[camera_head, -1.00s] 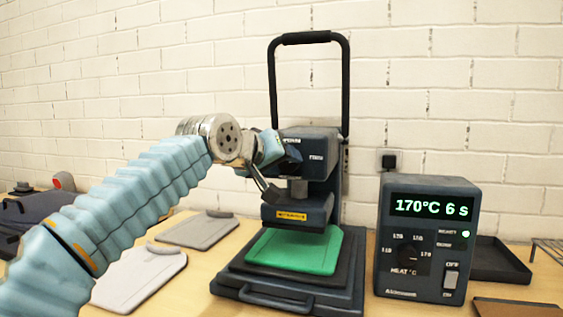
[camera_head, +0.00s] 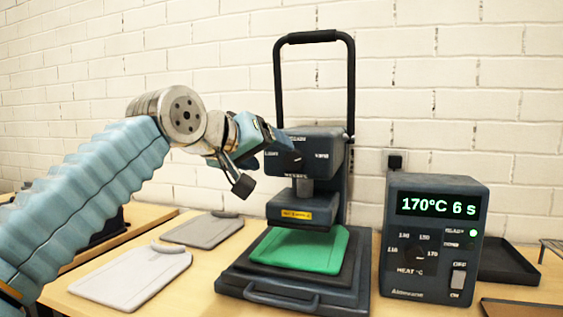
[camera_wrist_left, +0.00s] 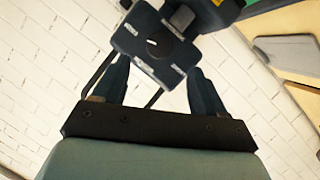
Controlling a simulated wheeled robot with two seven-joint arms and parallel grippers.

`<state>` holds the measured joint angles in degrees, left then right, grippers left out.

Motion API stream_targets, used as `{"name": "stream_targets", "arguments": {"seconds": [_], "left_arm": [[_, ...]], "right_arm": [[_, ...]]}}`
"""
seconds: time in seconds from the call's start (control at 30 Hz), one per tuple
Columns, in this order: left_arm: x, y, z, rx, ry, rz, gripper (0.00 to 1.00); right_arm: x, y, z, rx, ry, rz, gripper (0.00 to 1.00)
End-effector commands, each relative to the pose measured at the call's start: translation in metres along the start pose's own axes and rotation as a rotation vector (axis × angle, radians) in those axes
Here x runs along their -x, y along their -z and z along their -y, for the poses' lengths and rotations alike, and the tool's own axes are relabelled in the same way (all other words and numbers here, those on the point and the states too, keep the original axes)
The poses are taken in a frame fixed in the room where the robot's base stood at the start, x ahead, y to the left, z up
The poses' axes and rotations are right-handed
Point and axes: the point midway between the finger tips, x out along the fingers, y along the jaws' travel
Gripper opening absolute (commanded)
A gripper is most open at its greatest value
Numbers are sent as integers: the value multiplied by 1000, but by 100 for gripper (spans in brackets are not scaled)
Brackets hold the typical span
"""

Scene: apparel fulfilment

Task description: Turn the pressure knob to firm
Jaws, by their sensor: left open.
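The pressure knob (camera_head: 294,159) is a small dark dial on the front of the heat press head (camera_head: 325,146). Small white labels surround it, and the one on its right seems to read firm. My left gripper (camera_head: 274,141) is open and empty, just left of and in front of the knob. In the left wrist view the knob (camera_wrist_left: 153,43) shows a short pale pointer line. It lies ahead of the open fingers (camera_wrist_left: 158,68), with a gap between. Which label the pointer meets is too small to tell. My right gripper is not in view.
A control box (camera_head: 433,276) reading 170°C 6 s stands right of the press. A green piece (camera_head: 299,249) lies on the press's lower plate (camera_head: 238,282). A tall black handle (camera_head: 279,85) rises behind the head. White (camera_head: 130,278) and grey (camera_head: 202,231) pieces lie left.

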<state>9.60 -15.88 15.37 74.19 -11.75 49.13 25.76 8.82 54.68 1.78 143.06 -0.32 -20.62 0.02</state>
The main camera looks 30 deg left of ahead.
Motion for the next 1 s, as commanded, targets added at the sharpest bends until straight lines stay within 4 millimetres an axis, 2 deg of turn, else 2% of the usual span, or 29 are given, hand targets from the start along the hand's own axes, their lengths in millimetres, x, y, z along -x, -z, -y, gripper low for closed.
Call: {"name": "stream_targets", "arguments": {"seconds": [0.1, 0.3, 1.0], "left_arm": [[26, 0, 0, -1, -1, -1, 72], [52, 0, 0, -1, 0, 1, 72], [56, 0, 0, -1, 0, 2, 72]], "right_arm": [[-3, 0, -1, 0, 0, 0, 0], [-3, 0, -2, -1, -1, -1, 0], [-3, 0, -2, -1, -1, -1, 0]]}}
